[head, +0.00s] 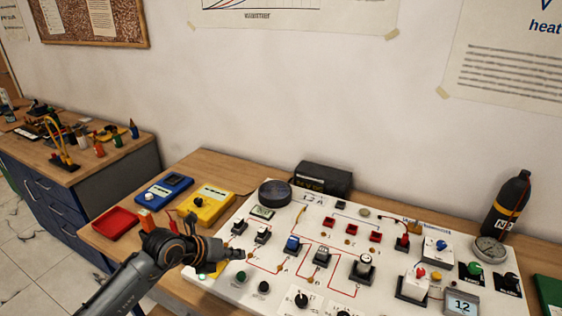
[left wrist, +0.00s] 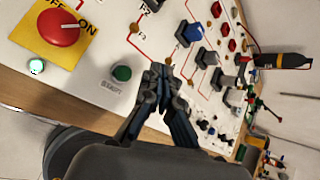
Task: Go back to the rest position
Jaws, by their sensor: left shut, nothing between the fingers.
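My left gripper (head: 236,254) reaches in from the lower left of the head view and is over the left part of the white gauge panel (head: 225,289). In the left wrist view the left gripper (left wrist: 160,72) has its fingertips together with nothing between them. The fingertips are near a green button (left wrist: 122,73) and red printed lines; I cannot tell whether they touch the panel. A red rotary switch on a yellow OFF/ON plate (left wrist: 57,28) and a lit green lamp (left wrist: 37,67) also show there. My right gripper is in neither view.
A yellow meter (head: 208,205), blue meter (head: 163,190) and red tray (head: 115,223) lie left of the panel. A second bench (head: 120,152) stands at far left.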

